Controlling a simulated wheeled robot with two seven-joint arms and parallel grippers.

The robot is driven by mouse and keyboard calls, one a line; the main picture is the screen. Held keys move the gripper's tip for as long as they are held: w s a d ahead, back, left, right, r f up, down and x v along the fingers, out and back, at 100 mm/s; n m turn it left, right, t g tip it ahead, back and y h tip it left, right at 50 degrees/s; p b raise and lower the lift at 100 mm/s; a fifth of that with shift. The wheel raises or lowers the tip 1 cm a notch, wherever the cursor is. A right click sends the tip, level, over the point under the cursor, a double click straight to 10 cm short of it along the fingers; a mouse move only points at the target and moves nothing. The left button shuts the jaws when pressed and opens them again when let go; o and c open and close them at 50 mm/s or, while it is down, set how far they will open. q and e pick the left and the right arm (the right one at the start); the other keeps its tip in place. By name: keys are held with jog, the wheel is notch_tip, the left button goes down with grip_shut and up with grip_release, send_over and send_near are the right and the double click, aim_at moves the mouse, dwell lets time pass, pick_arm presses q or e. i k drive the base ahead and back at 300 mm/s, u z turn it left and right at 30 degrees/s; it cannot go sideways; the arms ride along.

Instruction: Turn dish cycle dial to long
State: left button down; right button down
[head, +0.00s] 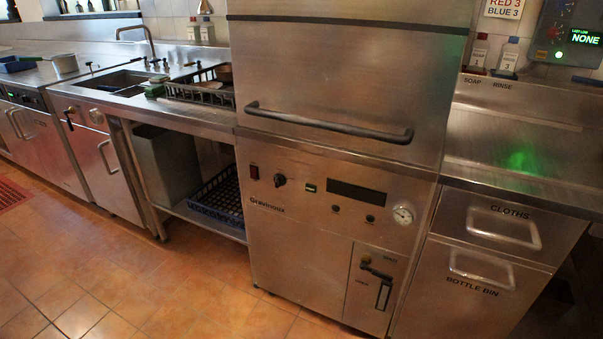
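The dish machine (300,235) stands in the middle of the head view, a steel front with a closed upper hood. Its black round dial (280,180) sits on the control panel at the left. The dial's setting and any marks around it are too small to read. A dark display (357,196) and a round gauge (403,214) are further right. Neither of my grippers is in view.
A black hood handle (328,124) sticks out above the panel. A lever handle (376,270) is on the lower right panel. The sink counter (190,118) with a dish rack (203,90) is left; drawers (508,226) are right. The tiled floor (165,285) in front is clear.

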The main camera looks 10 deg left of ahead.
aim_at(279, 180)
jog(key=u, duration=2.1)
jog(key=i, duration=2.35)
jog(key=z, duration=2.15)
